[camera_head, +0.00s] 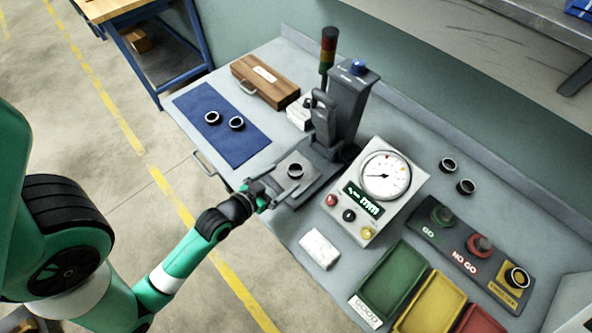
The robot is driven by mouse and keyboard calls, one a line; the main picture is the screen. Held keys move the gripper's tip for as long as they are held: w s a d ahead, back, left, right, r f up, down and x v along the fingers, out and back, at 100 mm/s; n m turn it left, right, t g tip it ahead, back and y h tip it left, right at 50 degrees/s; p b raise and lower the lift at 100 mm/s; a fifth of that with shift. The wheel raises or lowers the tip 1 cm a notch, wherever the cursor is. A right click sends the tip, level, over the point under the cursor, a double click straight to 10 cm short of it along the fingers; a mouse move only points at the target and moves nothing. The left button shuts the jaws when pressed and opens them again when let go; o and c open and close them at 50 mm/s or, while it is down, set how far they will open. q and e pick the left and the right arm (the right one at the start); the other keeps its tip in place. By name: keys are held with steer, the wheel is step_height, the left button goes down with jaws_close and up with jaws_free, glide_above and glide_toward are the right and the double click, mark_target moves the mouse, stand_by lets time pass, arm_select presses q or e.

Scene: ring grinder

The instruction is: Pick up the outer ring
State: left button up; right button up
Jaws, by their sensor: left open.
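Several dark rings with bright rims are in view. One ring (295,171) sits on the plate of the grey gauge stand (345,105). Two rings lie on the blue mat (235,150): a left one (211,118) and a right one (236,123). Two more, a rear ring (448,164) and a front ring (466,186), lie on the bench at the right. Which one is the outer ring I cannot tell. My left gripper (284,195) is open and empty, just in front of the ring on the stand, apart from it. My right gripper is not in view.
A gauge box (385,178) with a dial stands right of the stand. Green (392,283), yellow (432,305) and red bins are at the front right. A GO/NO GO holder (470,250) is behind them. A wooden case (265,80) lies at the back left.

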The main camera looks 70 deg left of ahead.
mark_target(300, 166)
arm_select(q)
steer(key=x, duration=0.2)
steer(key=b+x, duration=0.1)
steer(key=x, duration=0.2)
steer(key=shift+a+f, duration=0.1)
steer(key=shift+f, duration=0.25)
steer(key=shift+w+a+f, duration=0.15)
steer(key=shift+w, duration=0.25)
jaws_close()
